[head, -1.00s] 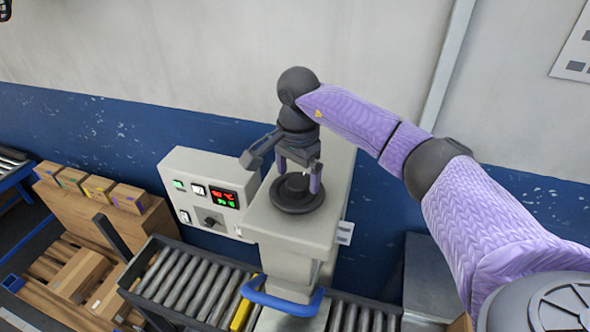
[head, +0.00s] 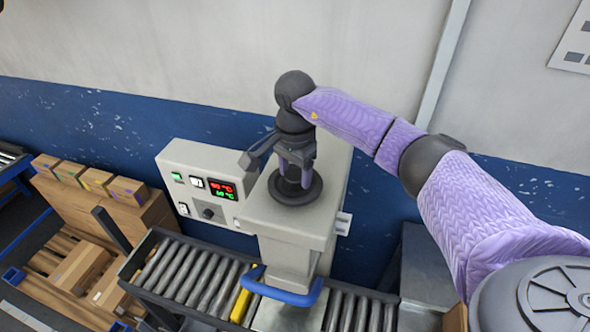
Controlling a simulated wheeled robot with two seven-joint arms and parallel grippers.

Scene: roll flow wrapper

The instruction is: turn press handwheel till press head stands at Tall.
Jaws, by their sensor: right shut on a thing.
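The press handwheel (head: 297,194) is a dark round wheel with a raised hub, lying flat on top of the pale grey press column (head: 290,223). My right gripper (head: 294,178) comes down from above and is shut on the handwheel's hub. Its fingers hide part of the hub. A small light scale plate (head: 343,222) sticks out at the column's right side, but its marks are too small to read. The press head itself cannot be made out from here. My left gripper is not in view.
A control box (head: 208,185) with red and green digits stands left of the column. A blue bar handle (head: 282,291) juts out in front, above the roller conveyor (head: 190,275). Cardboard boxes (head: 95,181) sit at the left. The wall is behind.

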